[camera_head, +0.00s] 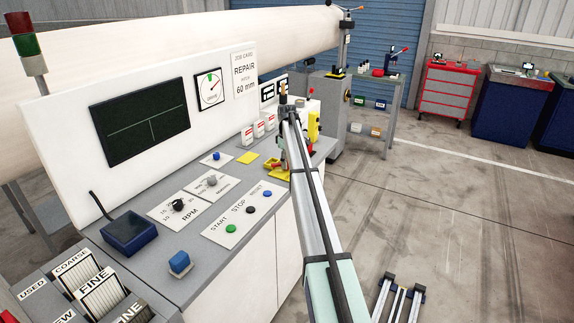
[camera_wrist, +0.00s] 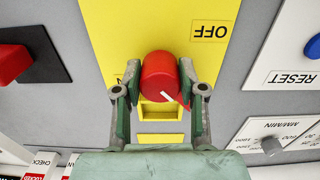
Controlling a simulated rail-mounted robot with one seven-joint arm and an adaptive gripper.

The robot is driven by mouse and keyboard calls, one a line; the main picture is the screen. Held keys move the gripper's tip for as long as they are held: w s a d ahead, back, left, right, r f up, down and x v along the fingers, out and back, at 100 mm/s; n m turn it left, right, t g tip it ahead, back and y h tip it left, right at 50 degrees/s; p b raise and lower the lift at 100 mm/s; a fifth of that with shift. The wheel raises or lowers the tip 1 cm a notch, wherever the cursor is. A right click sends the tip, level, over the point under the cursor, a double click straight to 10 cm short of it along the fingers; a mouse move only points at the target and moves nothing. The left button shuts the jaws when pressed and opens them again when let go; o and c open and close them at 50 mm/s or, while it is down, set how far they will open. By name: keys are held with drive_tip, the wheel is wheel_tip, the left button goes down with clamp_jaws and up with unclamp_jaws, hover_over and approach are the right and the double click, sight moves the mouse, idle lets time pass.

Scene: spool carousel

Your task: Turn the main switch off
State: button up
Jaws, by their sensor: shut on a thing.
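The main switch is a red round knob (camera_wrist: 161,72) on a yellow plate (camera_wrist: 150,22) in the wrist view. A white mark on the knob points to the lower right of that picture. The label OFF (camera_wrist: 210,32) reads upside down on the plate, above and right of the knob. My gripper (camera_wrist: 161,92) is shut on the knob, one finger on each side. In the head view my gripper (camera_head: 284,160) is at the far right end of the console, and my arm partly hides the switch there. Another label beside the left finger is mostly covered.
A blue RESET button (camera_wrist: 314,46) and a grey dial (camera_wrist: 271,146) are to the right in the wrist view. A red part (camera_wrist: 13,63) on a dark base is at left. The console (camera_head: 225,290) lies left of my arm; the floor (camera_head: 450,220) to the right is largely clear.

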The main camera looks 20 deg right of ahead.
drive_tip(key=n+b, duration=0.1)
drive_tip(key=n, duration=0.4)
drive_tip(key=shift+w+n, duration=0.1)
drive_tip(key=shift+n, duration=0.2)
drive_tip(key=shift+n+b, duration=0.6)
drive_tip(key=shift+n, duration=1.5)
drive_tip(key=o, duration=1.1)
drive_tip(key=shift+o, duration=0.2)
wheel_tip(320, 180, up, 12)
